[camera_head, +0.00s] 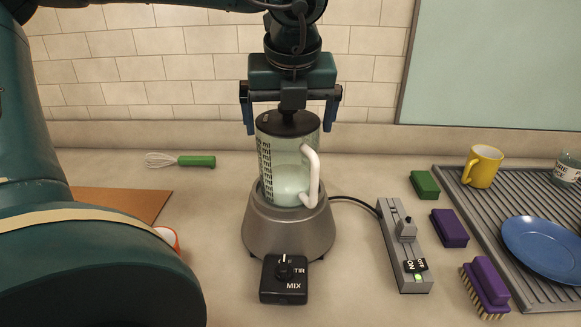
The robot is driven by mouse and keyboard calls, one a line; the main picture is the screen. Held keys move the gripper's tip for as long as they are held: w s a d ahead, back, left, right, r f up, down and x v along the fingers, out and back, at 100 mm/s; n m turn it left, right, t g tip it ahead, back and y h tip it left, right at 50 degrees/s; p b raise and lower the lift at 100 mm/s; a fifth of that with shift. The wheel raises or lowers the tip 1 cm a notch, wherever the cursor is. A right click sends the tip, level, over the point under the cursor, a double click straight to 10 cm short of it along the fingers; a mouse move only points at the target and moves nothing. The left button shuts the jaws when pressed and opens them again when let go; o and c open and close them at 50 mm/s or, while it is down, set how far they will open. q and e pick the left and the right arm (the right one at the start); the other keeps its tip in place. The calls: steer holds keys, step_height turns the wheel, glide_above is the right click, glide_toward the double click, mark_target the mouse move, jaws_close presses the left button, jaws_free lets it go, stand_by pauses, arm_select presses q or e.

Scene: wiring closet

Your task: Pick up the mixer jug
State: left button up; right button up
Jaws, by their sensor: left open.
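The mixer jug (287,172) is a clear, upright container with a dark lid, a white handle on its right side and pale liquid inside. It sits on the grey mixer base (289,232), which has a black control box with a knob (284,279) in front. My left gripper (290,124) is open and points down over the jug. Its two fingers show on the left and right of the lid, near the jug's top, and do not appear to touch it. My right gripper is not in view.
A power strip (401,242) with a lit switch stands right of the mixer, joined by a black cord. Sponges (449,228), a brush (485,287), and a drainer (518,272) with a yellow mug (482,166) and blue plate (545,248) lie right. A whisk (181,160) lies left.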

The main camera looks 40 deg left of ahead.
mark_target(292, 165)
arm_select(q)
steer(key=x, duration=0.5)
steer(key=shift+c, duration=0.6)
steer(key=shift+r, duration=0.1)
steer(key=c, duration=1.1)
